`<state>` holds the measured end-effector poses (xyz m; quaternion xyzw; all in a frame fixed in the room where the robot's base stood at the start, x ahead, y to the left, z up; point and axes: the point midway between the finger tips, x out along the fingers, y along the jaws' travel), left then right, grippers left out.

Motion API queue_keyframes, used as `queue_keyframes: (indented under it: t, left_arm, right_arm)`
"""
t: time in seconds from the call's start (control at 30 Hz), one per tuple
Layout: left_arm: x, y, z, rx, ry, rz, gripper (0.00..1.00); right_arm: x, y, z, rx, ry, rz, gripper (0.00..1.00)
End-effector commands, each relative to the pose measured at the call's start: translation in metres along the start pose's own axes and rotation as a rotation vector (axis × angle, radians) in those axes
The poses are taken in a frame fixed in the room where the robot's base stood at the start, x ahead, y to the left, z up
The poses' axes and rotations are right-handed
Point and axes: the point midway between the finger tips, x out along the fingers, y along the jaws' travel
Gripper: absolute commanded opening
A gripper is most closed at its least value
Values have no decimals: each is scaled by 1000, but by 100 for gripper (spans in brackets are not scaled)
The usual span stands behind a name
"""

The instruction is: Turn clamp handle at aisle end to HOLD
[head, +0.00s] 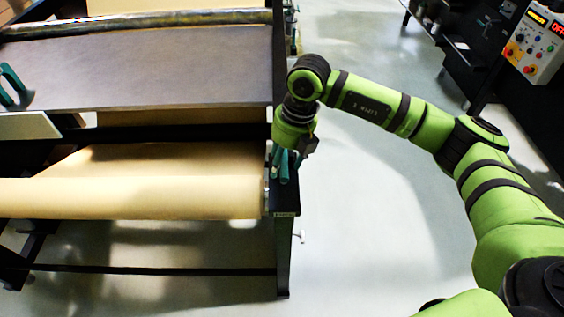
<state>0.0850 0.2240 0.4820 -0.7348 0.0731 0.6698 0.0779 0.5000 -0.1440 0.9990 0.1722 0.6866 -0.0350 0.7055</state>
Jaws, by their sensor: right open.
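My right arm comes in from the right and reaches to the right end of the roll stand. Its gripper (291,152) points down there and is open, with its fingers mostly hidden behind the wrist and hard to make out. A teal handle-like part (284,170) shows directly under the gripper, at the stand's aisle end. The gripper is over or beside it; I cannot tell whether they touch. A small pale label (285,214) is on the end post below, too small to read. My left gripper is not in view.
The brown kraft roll (130,198) lies across the dark stand, with a grey-brown top panel (150,68) behind it. Another teal handle (11,85) is at far left. A control box (536,45) is at upper right. The aisle floor (370,240) is clear.

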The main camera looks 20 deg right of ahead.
Motion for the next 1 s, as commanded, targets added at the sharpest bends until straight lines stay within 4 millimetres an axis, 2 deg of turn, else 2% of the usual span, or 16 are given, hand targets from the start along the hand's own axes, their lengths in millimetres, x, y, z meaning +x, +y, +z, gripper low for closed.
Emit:
queue_keyframes:
  t: [0.3, 0.5, 0.67, 1.0]
  left_arm:
    - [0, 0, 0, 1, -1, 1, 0]
    - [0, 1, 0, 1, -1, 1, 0]
    - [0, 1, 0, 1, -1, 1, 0]
    - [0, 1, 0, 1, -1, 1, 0]
  right_arm:
    - [-69, 0, 1, 1, -5, 1, 57]
    - [-96, 0, 0, 2, -1, 1, 57]
    - [-103, -1, -1, 2, 0, -1, 57]
    - [-103, -1, -1, 2, 0, -1, 57]
